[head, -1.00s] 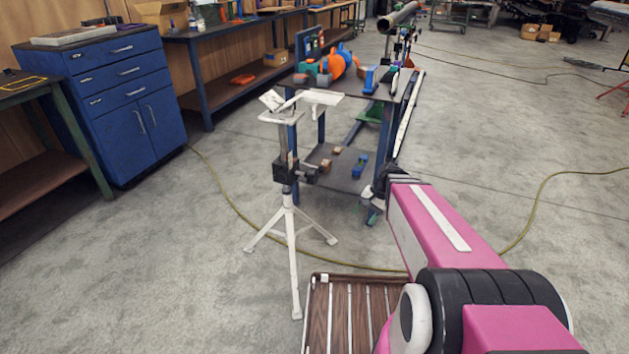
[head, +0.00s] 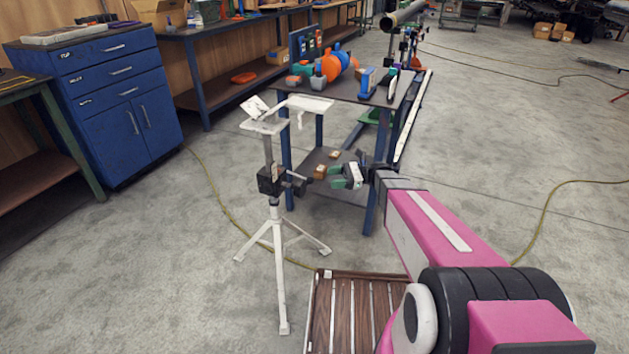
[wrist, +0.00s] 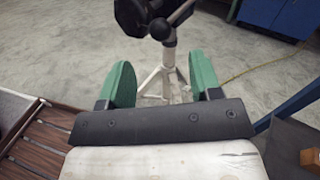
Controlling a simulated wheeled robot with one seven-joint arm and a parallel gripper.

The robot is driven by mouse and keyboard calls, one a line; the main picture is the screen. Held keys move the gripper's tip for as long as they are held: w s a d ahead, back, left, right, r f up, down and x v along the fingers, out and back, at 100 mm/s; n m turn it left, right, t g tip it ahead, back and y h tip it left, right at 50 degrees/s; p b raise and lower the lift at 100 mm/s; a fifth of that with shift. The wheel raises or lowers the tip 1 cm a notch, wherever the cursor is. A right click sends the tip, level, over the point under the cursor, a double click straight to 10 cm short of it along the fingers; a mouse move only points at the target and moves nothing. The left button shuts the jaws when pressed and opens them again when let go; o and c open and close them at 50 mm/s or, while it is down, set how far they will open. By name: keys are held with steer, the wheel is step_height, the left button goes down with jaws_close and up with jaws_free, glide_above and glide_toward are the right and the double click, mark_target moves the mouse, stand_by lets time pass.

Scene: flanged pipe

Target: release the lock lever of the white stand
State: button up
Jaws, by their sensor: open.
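The white stand (head: 277,235) is a tripod with a flat white top, standing left of my gripper in the head view. A black clamp block (head: 269,181) sits on its post. The dark lock lever (head: 298,183) juts from the block's right side. In the wrist view the lever ends in a round black knob (wrist: 160,29), with the black clamp (wrist: 130,14) behind it. My gripper (head: 337,176) has green fingers and is open and empty, a short way right of the lever. In the wrist view its fingertips (wrist: 166,78) point toward the stand, with the knob beyond them and not touching.
A dark workbench (head: 350,87) with colourful tools and parts stands close behind my gripper, its lower shelf holding small blocks. A slatted wooden surface (head: 352,310) lies below. A blue cabinet (head: 118,110) is at left. Open floor lies between cabinet and stand.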

glide_toward(296, 175)
steer(key=s+a, duration=0.1)
steer(key=s, duration=0.1)
steer(key=s+a, duration=0.1)
steer(key=shift+s+a+f, duration=0.35)
jaws_close()
